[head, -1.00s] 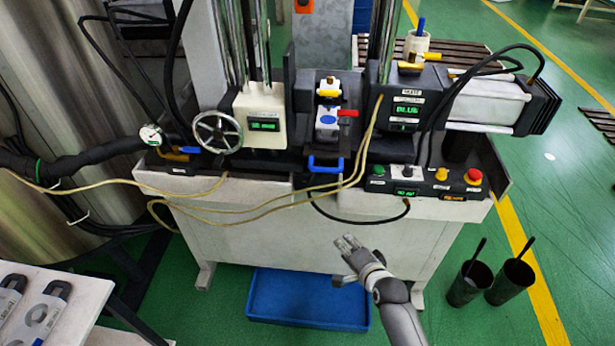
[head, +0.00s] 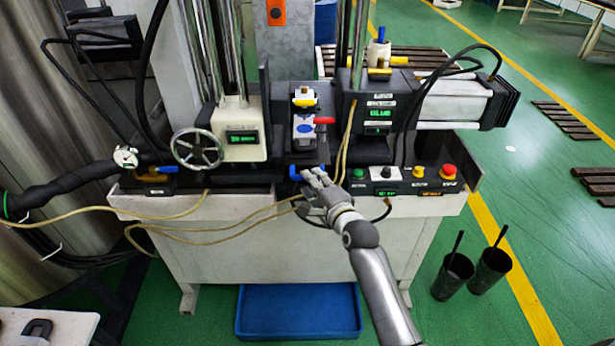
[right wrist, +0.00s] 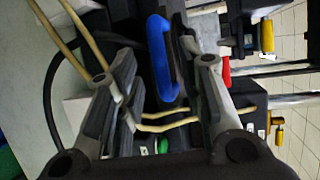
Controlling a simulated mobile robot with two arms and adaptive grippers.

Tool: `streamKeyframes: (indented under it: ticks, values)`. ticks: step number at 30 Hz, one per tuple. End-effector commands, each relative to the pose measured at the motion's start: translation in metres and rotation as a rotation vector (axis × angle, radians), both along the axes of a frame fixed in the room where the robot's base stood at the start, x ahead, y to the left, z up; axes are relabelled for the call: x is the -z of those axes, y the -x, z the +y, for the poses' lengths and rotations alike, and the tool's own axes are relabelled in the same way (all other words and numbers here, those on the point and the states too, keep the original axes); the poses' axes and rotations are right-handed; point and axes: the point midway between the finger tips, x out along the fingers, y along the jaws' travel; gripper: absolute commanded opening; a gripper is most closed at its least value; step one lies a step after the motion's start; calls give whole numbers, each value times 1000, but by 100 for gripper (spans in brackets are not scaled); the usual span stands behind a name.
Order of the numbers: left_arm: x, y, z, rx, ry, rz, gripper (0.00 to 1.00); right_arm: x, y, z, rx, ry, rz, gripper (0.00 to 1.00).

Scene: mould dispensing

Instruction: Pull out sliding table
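The sliding table (head: 308,157) is a dark plate at the machine's centre, bearing a small block with a blue oval and a red knob. Its blue handle (head: 295,172) is at the front edge, partly hidden by my right gripper (head: 312,182). In the right wrist view the blue handle (right wrist: 162,55) stands between the open fingers of my right gripper (right wrist: 160,85), near their tips. I cannot tell whether a finger touches it. My left gripper is not in view.
A control panel (head: 405,180) with a red button lies right of the handle. Beige hoses (head: 240,222) run across the machine's front, close to my right gripper. A blue tray (head: 298,312) is on the floor below, and two dark cylinders (head: 472,272) stand at the right.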

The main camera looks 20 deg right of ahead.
Motion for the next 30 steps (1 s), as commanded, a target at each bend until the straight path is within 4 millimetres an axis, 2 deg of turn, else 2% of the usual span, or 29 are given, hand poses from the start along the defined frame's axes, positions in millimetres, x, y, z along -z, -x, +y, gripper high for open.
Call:
streamKeyframes:
  ticks: [3, 9, 21, 30]
  values:
    - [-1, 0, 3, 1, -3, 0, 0, 3, -16, 2, 0, 2, 1, 35]
    - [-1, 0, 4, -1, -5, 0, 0, 6, -31, 4, 0, 2, 0, 35]
    - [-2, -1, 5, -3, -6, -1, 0, 8, -36, 4, 1, 2, 1, 35]
    - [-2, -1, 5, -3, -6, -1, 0, 8, -36, 4, 1, 1, 1, 0]
